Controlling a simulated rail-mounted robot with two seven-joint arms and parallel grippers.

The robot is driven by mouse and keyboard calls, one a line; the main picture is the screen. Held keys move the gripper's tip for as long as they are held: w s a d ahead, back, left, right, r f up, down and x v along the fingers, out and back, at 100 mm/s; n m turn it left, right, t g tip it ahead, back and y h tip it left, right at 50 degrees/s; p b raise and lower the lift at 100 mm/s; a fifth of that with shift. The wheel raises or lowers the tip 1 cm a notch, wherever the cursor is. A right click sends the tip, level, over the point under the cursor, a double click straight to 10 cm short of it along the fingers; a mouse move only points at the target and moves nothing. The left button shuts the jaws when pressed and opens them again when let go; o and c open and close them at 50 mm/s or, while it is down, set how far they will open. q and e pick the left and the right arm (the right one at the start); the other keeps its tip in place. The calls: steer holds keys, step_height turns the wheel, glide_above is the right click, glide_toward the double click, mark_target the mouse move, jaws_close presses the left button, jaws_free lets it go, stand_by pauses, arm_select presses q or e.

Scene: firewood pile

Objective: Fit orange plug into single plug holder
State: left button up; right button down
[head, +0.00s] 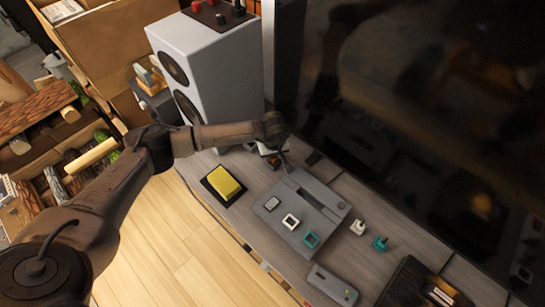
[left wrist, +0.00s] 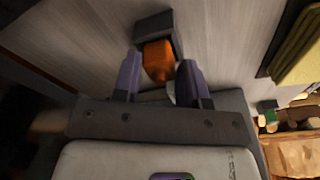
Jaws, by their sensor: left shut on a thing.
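The orange plug (left wrist: 158,62) shows in the left wrist view between the two purple-grey fingers of my left gripper (left wrist: 160,78), which is shut on it. Its far end meets a dark grey block (left wrist: 155,24), which looks like the single plug holder. I cannot tell whether the plug is inside the block or only against it. In the head view my left gripper (head: 276,158) is low over the grey shelf, behind the slotted grey board. The plug and holder are mostly hidden there by the gripper and wrist. My right gripper is not in view.
The grey board (head: 302,213) carries several square sockets. A white plug (head: 357,228) and a teal plug (head: 380,243) stand to its right. A yellow block (head: 224,182) lies left of it. A tall speaker (head: 212,65) and a large dark screen (head: 420,110) stand close behind.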

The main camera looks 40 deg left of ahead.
arm_select(q)
steer(key=shift+f, duration=0.35)
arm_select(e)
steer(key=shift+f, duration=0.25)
arm_select(q)
steer(key=shift+f, duration=0.1)
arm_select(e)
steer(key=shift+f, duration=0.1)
arm_select(q)
steer(key=o, duration=0.9)
steer(key=shift+f, duration=0.1)
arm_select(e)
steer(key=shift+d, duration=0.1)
